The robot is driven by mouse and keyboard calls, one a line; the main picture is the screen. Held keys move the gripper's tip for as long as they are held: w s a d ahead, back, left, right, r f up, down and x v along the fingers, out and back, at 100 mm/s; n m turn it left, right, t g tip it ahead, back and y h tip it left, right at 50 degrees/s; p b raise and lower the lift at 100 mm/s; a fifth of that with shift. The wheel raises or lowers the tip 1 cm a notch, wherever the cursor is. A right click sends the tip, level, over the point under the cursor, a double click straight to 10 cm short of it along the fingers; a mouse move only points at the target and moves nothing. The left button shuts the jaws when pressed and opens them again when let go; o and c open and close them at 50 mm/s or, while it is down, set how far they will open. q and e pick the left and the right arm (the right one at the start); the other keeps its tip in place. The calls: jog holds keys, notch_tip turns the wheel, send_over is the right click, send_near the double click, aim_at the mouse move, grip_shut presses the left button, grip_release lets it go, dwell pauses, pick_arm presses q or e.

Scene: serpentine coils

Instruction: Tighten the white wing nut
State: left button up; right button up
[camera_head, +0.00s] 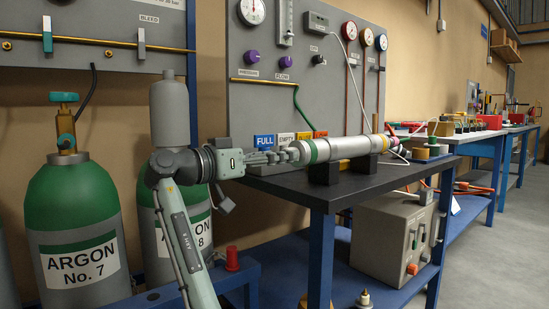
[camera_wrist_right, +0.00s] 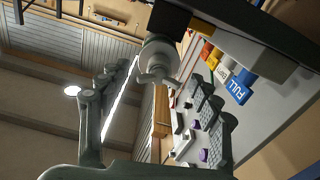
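A pale cylinder (camera_head: 345,148) with a green band lies level on black supports on the dark bench. In the right wrist view its near end shows, with a whitish wing-shaped piece (camera_wrist_right: 157,74), apparently the wing nut. My right gripper (camera_head: 289,155) points right at this end of the cylinder; its fingers hide the nut in the head view. In the right wrist view the right gripper (camera_wrist_right: 166,76) is open, with one finger on each side of the nut. A gap shows on both sides; contact cannot be told. My left gripper is not in view.
Signs marked FULL (camera_head: 264,141) and EMPTY stand just behind the right gripper. A grey gauge panel (camera_head: 270,100) rises behind the bench (camera_head: 400,178). Green argon bottles (camera_head: 75,215) stand at the left. A grey box (camera_head: 385,240) sits on the blue lower shelf.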

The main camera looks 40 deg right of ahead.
jog(key=s+a, duration=0.1)
jog(key=a, duration=1.1)
dwell(0.4)
